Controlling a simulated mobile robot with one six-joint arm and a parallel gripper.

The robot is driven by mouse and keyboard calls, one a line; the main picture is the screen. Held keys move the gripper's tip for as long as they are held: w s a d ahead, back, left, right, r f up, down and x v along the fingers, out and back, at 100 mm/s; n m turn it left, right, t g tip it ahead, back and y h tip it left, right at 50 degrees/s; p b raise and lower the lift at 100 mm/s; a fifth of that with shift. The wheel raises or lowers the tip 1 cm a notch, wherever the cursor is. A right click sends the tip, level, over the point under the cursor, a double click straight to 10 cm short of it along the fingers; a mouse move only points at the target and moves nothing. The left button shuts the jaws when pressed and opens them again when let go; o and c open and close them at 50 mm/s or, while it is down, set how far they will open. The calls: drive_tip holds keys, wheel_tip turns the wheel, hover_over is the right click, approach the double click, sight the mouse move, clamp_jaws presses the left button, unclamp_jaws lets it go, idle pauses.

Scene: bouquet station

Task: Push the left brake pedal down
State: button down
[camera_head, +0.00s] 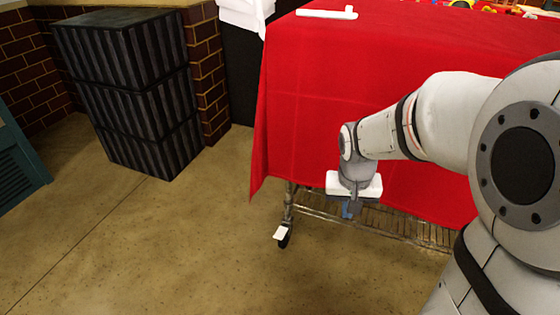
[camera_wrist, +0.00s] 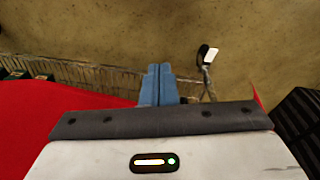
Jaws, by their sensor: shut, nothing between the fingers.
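The left brake pedal (camera_head: 281,233) is a small white plate at a black caster under the left corner of the cart. It also shows in the wrist view, white and above right of my fingers (camera_wrist: 211,54). My gripper (camera_head: 347,211) hangs pointing down in front of the red cloth, to the right of the pedal and apart from it. In the wrist view my blue fingers (camera_wrist: 159,72) are together with nothing between them. I cannot tell the pedal's exact tilt.
A red cloth (camera_head: 310,95) covers the cart, with a wire shelf (camera_head: 400,227) below it. Stacked black crates (camera_head: 130,85) stand by a brick wall at the left. A white object (camera_head: 327,13) lies on the cloth. The floor (camera_head: 180,245) left of the caster is clear.

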drive_tip(key=w+a+f+p, duration=0.1)
drive_tip(key=w+a+f, duration=0.2)
drive_tip(key=w, duration=0.2)
drive_tip(key=w+a+f+m+p, duration=0.1)
drive_tip(key=w+a+f, duration=0.15)
drive_tip(key=w, duration=0.35)
drive_tip(key=w+a+f+p, duration=0.2)
drive_tip(key=w+f, duration=0.2)
drive_tip(key=w, duration=0.1)
drive_tip(key=w+a+f+p, duration=0.1)
drive_tip(key=w+a+f, duration=0.1)
drive_tip(key=f, duration=0.4)
drive_tip(key=w+a+f+m+p, duration=0.1)
drive_tip(key=w+a+f, duration=0.1)
drive_tip(key=a+f, duration=0.2)
drive_tip(key=w+a+f+t+p, duration=0.1)
drive_tip(key=a+f, duration=0.3)
drive_tip(key=f, duration=0.4)
drive_tip(key=shift+w+m, duration=0.4)
drive_tip(key=shift+w, duration=0.2)
drive_tip(key=shift+f, duration=0.1)
drive_tip(key=b, duration=0.5)
hover_over(279, 235)
drive_tip(key=f, duration=1.2)
drive_tip(key=shift+s+a+f, duration=0.1)
drive_tip(key=shift+s+f, duration=0.05)
drive_tip(key=shift+s, duration=0.2)
drive_tip(key=shift+s+f, duration=0.15)
drive_tip(key=shift+f, duration=0.5)
